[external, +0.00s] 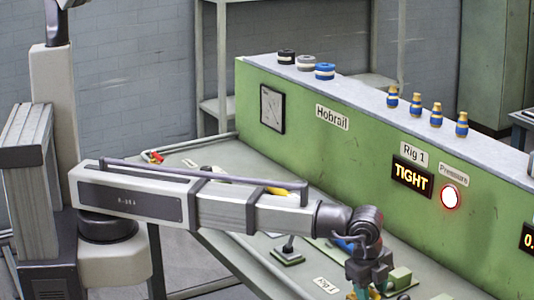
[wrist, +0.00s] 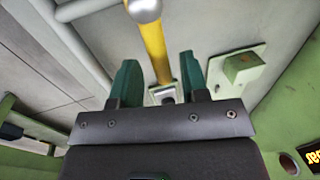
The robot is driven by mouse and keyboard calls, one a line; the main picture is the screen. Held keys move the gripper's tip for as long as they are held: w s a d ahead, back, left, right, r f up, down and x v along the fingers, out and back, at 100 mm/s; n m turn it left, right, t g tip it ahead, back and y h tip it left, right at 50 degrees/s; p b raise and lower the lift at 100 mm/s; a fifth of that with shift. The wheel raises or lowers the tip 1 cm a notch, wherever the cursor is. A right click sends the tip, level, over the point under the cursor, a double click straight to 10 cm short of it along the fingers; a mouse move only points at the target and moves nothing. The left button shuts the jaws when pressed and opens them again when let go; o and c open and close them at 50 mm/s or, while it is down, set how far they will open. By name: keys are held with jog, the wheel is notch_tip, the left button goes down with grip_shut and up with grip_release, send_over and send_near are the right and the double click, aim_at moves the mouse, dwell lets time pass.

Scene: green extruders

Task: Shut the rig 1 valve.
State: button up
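A yellow lever (wrist: 154,48) with a grey ball end shows in the wrist view. It runs between the two green fingers of my gripper (wrist: 159,60), with gaps visible on both sides. I cannot tell how deep the lever lies between the fingers. In the external view my gripper (external: 364,291) points down over the bench at the bottom edge, its tips partly cut off. The Rig 1 label (external: 415,152) is on the green panel, above a display (external: 412,177) reading TIGHT. A lit white Pressure lamp (external: 450,196) with a red rim is beside it.
The green panel (external: 300,125) rises behind the bench (external: 215,210). A green block (wrist: 243,68) stands right of the lever in the wrist view. A small lever on a green base (external: 287,252) is left of my gripper. Blue-and-gold fittings (external: 414,105) line the panel's top.

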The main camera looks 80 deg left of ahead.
jog(key=shift+r, duration=0.1)
notch_tip(320, 180, up, 10)
jog(key=s+p, duration=0.2)
jog(key=p, duration=0.8)
jog(key=shift+d+r+p, duration=0.15)
jog(key=shift+d+p, duration=0.15)
jog(key=shift+d, duration=0.05)
jog(key=s+a+n, duration=0.4)
jog(key=a+n, duration=0.1)
jog(key=a, duration=0.5)
jog(key=s+a+n+g, duration=0.1)
jog(key=s+a+n, duration=0.3)
jog(key=a, duration=0.6)
jog(key=s+a+n+g, duration=0.1)
jog(key=s+a+n, duration=0.4)
jog(key=a, duration=0.5)
jog(key=shift+n+h, duration=0.3)
